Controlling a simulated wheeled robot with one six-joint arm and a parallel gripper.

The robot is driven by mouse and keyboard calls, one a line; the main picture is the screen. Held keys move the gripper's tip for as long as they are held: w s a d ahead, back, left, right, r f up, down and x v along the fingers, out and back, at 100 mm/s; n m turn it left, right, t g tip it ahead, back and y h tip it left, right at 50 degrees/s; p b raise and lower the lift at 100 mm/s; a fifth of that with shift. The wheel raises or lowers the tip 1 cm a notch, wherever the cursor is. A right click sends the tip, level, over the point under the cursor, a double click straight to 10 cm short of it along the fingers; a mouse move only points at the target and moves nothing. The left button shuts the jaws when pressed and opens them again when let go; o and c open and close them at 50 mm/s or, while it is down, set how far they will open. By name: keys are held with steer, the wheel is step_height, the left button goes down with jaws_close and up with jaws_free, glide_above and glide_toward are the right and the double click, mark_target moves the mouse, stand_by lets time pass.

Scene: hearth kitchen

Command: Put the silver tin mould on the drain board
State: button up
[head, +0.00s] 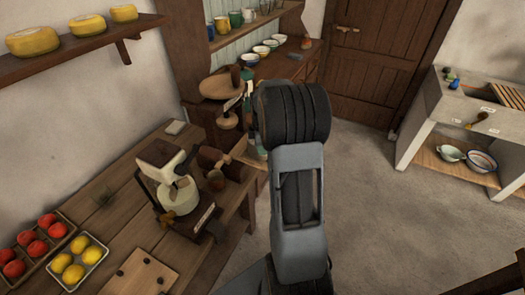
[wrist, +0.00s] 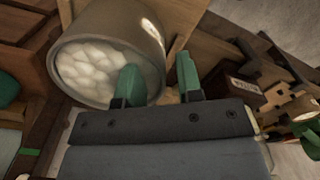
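I cannot make out the silver tin mould for certain in either view. The drain board (head: 508,95) is a slatted wooden piece on the stone sink at the far right of the head view. My gripper (wrist: 159,80) shows in the wrist view with its two green fingers apart and nothing clearly held between them. A large, shiny grey-brown round vessel (wrist: 125,22) with white lumps inside is close by. The left finger overlaps its opening and the right finger is beside it; I cannot tell if they touch. In the head view my arm hides much of the area around the gripper.
A wooden table (head: 110,215) at left bears a white scale (head: 178,190), a crate of red fruit (head: 35,245) and a tray of yellow fruit (head: 78,262). A dresser (head: 255,70) with mugs and bowls stands behind. Open floor (head: 385,190) lies between my arm and the sink (head: 450,100).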

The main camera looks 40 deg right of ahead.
step_height(320, 180, up, 10)
steer(key=shift+f, duration=0.2)
steer(key=shift+s, duration=0.1)
stand_by(0.6)
